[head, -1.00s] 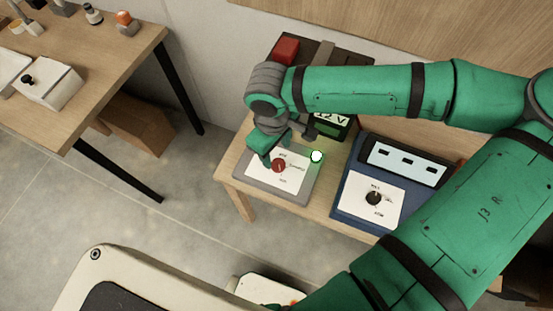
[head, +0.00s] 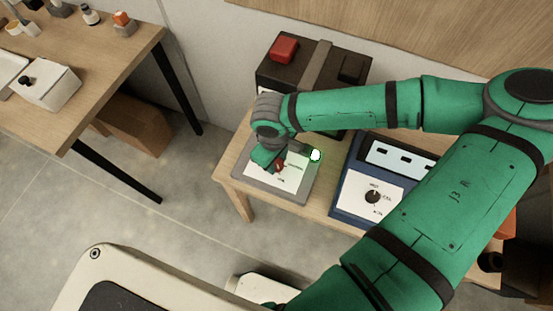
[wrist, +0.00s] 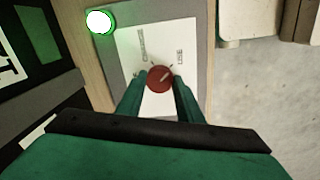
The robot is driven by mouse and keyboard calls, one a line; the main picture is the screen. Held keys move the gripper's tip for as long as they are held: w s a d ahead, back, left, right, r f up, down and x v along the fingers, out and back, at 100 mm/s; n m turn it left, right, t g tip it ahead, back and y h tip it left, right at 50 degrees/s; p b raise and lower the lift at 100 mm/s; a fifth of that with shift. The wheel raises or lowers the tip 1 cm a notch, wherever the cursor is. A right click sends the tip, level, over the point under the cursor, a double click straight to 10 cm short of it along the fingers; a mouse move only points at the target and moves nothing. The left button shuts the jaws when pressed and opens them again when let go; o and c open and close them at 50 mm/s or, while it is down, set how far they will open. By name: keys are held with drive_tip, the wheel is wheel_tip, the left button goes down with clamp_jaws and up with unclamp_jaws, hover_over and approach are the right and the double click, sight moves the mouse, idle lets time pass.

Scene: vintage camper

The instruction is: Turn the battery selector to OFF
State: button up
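The battery selector appears to be the red knob (wrist: 159,79) on a white label plate on a grey panel (wrist: 199,20). In the head view the knob (head: 279,167) is partly hidden by my gripper (head: 272,158). In the wrist view my gripper (wrist: 158,82) points at the panel with one finger on each side of the knob. The fingers are apart, and a narrow gap seems to show beside the knob; contact is unclear. The knob's pale pointer line slants to the upper right.
A lit green-rimmed lamp (head: 315,155) sits at the panel's corner. A blue unit (head: 340,195) with a black knob (head: 373,197) stands to the right. A dark battery box (head: 330,65) with a red cap is behind. Another wooden table (head: 100,95) stands at the left.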

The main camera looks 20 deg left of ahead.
drive_tip(key=c, duration=0.4)
drive_tip(key=shift+w, duration=0.1)
